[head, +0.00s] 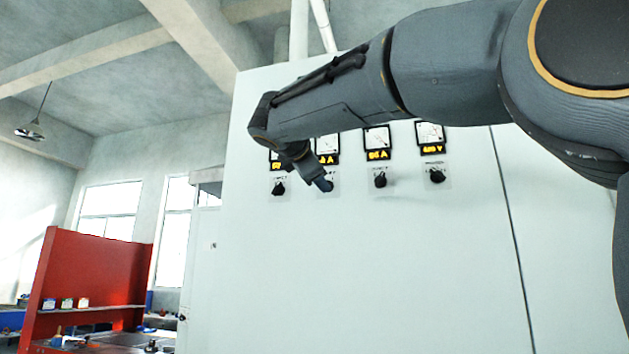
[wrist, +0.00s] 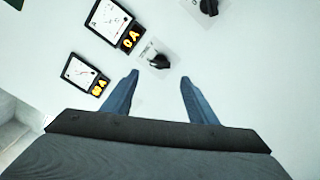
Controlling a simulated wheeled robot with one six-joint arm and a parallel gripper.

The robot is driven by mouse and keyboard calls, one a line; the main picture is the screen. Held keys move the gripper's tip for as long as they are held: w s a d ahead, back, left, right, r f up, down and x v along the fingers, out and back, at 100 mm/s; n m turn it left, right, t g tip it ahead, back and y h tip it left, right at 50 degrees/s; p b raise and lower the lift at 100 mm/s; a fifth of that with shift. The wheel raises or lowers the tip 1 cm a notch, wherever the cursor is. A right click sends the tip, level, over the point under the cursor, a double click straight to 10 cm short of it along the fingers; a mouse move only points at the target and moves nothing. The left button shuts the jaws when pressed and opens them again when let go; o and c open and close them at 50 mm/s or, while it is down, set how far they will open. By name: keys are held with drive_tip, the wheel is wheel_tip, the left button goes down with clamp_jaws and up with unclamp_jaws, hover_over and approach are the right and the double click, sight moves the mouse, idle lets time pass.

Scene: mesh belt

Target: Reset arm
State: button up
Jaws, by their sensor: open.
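My gripper (head: 322,184) is at the end of my dark grey arm, in front of the pale control cabinet (head: 400,270) in the head view. In the wrist view my gripper (wrist: 158,90) shows two blue fingers spread apart with nothing between them. A black rotary knob (wrist: 159,62) on the panel shows just beyond the fingertips. My arm reaches in from the right and covers part of the left meters and one knob in the head view.
The cabinet carries a row of meters with lit displays, such as the rightmost meter (head: 430,135), above black knobs like the rightmost knob (head: 437,176). A red partition (head: 95,270) with a shelf stands at the lower left. The cabinet front lies close to my gripper.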

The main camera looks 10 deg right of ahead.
drive_tip(key=w+d+f+m+g+y, duration=0.1)
drive_tip(key=w+f+m+g+y, duration=0.15)
drive_tip(key=f, duration=1.25)
drive_tip(key=w+d+f+m+g+y, duration=0.1)
drive_tip(key=f+g, duration=0.2)
drive_tip(key=f, duration=1.1)
drive_tip(key=s+d+f+m+g+y, duration=0.15)
drive_tip(key=s+f, duration=0.25)
drive_tip(key=f, duration=0.7)
drive_tip(key=s+f+m+g, duration=0.2)
drive_tip(key=s+f+m, duration=0.1)
drive_tip(key=f, duration=0.8)
drive_tip(key=s+d+f+m+g+y, duration=0.2)
drive_tip(key=s+f+m+g, duration=0.4)
drive_tip(key=s+f, duration=1.8)
drive_tip(key=m, duration=0.5)
drive_tip(key=shift+f+y, duration=0.15)
drive_tip(key=shift+y, duration=0.25)
